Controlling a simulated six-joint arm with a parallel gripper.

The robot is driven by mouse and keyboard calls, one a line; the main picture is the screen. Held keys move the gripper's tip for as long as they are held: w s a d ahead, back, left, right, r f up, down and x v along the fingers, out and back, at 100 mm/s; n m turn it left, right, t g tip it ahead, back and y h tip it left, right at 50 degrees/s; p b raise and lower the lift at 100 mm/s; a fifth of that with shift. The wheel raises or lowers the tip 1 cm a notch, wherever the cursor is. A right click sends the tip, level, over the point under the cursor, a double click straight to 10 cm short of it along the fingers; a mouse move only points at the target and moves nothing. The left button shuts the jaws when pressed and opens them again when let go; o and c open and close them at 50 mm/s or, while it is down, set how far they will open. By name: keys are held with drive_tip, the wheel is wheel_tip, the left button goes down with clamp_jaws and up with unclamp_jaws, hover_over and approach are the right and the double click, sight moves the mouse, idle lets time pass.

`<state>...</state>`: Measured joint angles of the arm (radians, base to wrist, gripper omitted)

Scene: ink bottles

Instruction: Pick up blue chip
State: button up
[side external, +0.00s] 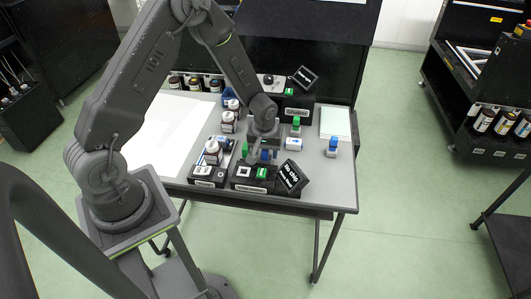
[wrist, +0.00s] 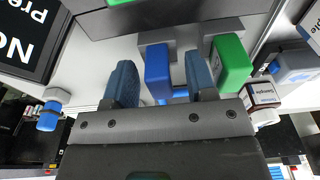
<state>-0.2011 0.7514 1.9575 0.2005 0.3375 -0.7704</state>
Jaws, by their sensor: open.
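The blue chip (wrist: 158,70) is an upright flat block in the wrist view. It stands between the two fingers of my gripper (wrist: 160,76), nearer the left finger in the picture, with a visible gap to the right finger. The fingers are apart and I see no grip on it. In the side view my gripper (side external: 261,154) points down over the front middle of the table, and the blue chip (side external: 265,155) shows small and partly hidden at the fingers. A green chip (wrist: 231,62) stands just outside the right finger in the wrist view.
The grey table (side external: 325,190) holds several brown bottles (side external: 228,122). A blue-capped bottle (side external: 332,147) stands near the right edge. A white sheet (side external: 170,135) covers the left side.

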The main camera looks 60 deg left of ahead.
drive_tip(key=shift+f, duration=0.15)
clamp_jaws()
idle(0.4)
wheel_tip(320, 180, up, 4)
drive_tip(key=shift+r, duration=0.1)
drive_tip(key=s+a+r, duration=0.7)
drive_tip(key=a+r, duration=0.2)
drive_tip(key=r, duration=0.1)
drive_tip(key=shift+a, duration=0.15)
idle(0.5)
drive_tip(key=shift+f, duration=0.1)
